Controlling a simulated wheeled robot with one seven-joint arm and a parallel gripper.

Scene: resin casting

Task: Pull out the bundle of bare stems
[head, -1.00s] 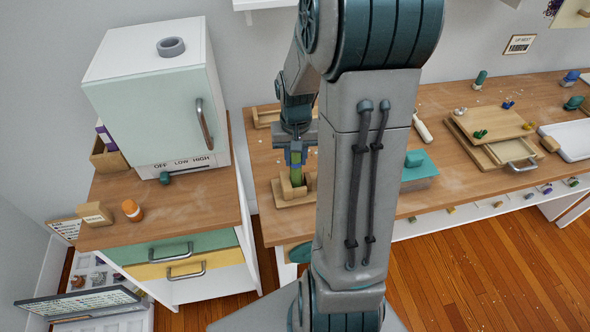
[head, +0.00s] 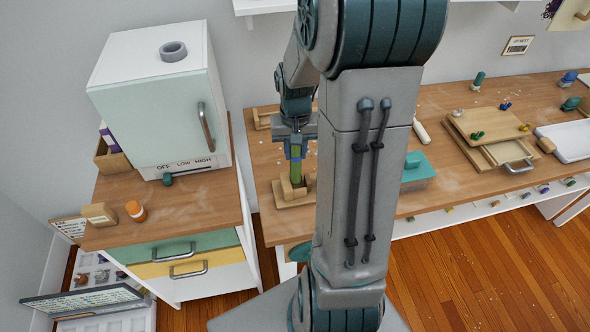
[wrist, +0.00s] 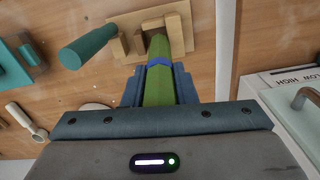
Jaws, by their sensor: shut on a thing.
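The bundle of bare stems shows as a green bundle with a blue band (wrist: 158,62) in the wrist view. It is gripped between the blue fingers of my gripper (wrist: 160,85). In the head view the green bundle (head: 296,170) hangs upright below my gripper (head: 295,145). Its lower end is at a small wooden holder (head: 293,188) on a wooden base. The holder also shows in the wrist view (wrist: 122,42). I cannot tell whether the bundle's lower end is still inside the holder.
A teal cylinder (wrist: 88,46) is beside the holder in the wrist view. A teal box (head: 416,172) is to the right on the bench. The cabinet with a mint door (head: 155,120) stands at left. Wooden boards (head: 488,135) lie farther right.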

